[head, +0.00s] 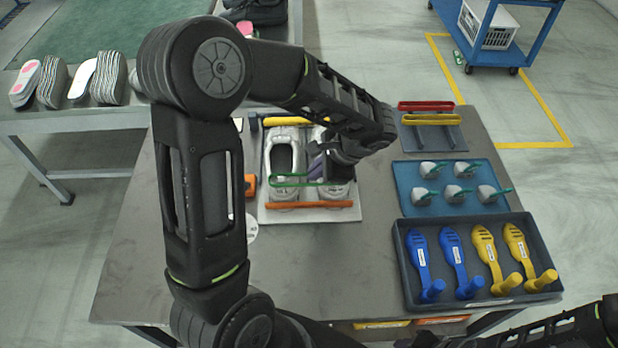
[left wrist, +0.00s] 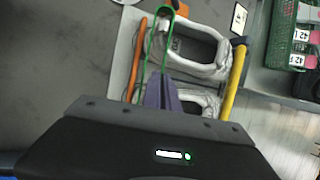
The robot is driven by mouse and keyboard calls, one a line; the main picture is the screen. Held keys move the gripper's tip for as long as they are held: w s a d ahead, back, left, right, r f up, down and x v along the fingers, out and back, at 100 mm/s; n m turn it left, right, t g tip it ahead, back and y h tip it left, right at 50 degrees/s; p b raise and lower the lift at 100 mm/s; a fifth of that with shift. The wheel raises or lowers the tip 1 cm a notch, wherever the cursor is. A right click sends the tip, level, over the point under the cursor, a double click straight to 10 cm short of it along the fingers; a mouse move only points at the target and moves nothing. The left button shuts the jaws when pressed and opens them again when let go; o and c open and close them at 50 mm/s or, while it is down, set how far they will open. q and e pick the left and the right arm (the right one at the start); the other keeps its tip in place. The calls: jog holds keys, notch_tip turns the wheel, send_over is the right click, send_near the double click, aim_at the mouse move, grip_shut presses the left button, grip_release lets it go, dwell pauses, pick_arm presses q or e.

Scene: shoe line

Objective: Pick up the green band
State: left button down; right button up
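The green band (head: 290,181) is a thin loop across the two pale grey shoes (head: 284,157) on a white board (head: 349,214). In the left wrist view the green band (left wrist: 163,38) runs as a long loop up to the purple fingertips. My left gripper (head: 318,170) points down over the right-hand shoe. Its purple fingers (left wrist: 163,78) are close together with a strand of the band at their tips. They look shut on it, though the exact contact is small. Only part of my right arm shows at the lower right; its gripper is out of view.
To the right are a rack with red and yellow bands (head: 430,119), a blue mat (head: 406,190) and a dark tray (head: 480,230) of blue and yellow tools. The table's front left is clear.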

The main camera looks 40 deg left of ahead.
dwell(0.7)
pick_arm(q)
notch_tip(320, 180, up, 10)
jog(key=shift+b, duration=0.35)
dwell(0.6)
